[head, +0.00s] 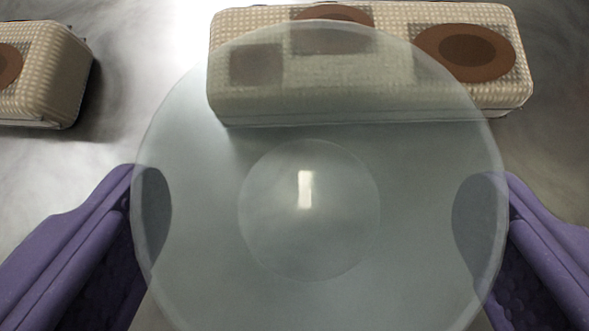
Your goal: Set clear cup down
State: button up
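The clear cup (310,255) fills the middle of the head view. It is round, pale and see-through, with a smaller circle at its centre that carries a bright glint. My gripper (318,215) has purple fingers, one at the left edge of the cup and one at the right edge. Both fingertips show through the cup's sides and seem to press on it, so the gripper is shut on the cup. The cup's far edge overlaps a patterned block in the picture. How high the cup is above the surface cannot be told.
A beige patterned block (370,95) with brown oval spots lies at the top, partly seen through the cup. A similar block (50,85) is cut off at the left edge. The grey metallic surface (150,95) is bare between the two blocks.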

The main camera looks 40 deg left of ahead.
jog(key=x, duration=0.2)
jog(key=shift+w+a+f+b, duration=0.1)
jog(key=shift+w+f+b, duration=0.1)
jog(key=shift+f+b, duration=0.1)
jog(key=shift+r, duration=0.1)
jog(key=c, duration=0.8)
jog(key=shift+r, duration=0.1)
